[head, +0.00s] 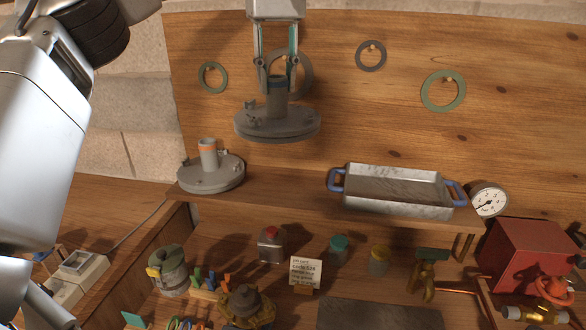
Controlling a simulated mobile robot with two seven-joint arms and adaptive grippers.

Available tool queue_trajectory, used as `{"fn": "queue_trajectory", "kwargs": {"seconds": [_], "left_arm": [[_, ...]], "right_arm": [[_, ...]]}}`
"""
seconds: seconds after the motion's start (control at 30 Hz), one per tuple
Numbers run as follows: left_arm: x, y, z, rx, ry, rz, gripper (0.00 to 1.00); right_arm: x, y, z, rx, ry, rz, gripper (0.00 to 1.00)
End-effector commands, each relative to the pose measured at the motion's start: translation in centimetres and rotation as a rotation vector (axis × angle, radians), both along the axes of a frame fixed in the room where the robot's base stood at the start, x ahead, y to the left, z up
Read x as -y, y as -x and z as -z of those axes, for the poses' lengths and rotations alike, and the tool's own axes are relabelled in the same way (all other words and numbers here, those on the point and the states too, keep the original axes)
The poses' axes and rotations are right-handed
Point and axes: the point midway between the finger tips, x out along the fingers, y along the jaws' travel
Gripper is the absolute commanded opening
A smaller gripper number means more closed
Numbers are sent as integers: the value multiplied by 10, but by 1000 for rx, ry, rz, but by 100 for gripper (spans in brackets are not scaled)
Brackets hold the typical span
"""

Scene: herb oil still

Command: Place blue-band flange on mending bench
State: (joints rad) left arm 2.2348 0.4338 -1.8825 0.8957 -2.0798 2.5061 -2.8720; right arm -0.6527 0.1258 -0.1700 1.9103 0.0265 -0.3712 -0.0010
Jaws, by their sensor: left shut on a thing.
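My left gripper (277,77) hangs down at the top middle. Its fingers are shut on the neck of a grey round flange (278,122), with a dark blue band near the top of the neck. The flange is held roughly level in front of the wooden back board, above the shelf. A second grey flange (211,174), with an orange band on its neck, rests on the shelf to the left and below. I cannot tell for sure which surface is the mending bench. My right gripper is not in view.
A metal tray (397,190) with blue handles stands on the shelf (285,187) at right, beside a gauge (488,199). Rings hang on the back board. Below are small jars, a card (305,270), a red box (527,257) and brass fittings. The shelf between orange-band flange and tray looks clear.

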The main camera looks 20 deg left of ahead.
Motion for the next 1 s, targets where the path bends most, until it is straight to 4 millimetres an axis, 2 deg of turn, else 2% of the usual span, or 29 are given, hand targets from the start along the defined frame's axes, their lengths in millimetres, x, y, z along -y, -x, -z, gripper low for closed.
{"fn": "queue_trajectory", "kwargs": {"seconds": [0.1,0.5,0.63,0.87,1.0], "left_arm": [[-1,1,27,-4,4,4,0],[0,1,113,0,4,2,0],[0,0,131,2,3,0,0],[0,0,145,2,3,0,0],[0,0,164,1,4,1,0]], "right_arm": [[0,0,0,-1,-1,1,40],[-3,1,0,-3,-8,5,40],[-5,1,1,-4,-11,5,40],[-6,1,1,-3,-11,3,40],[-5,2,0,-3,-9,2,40]]}}
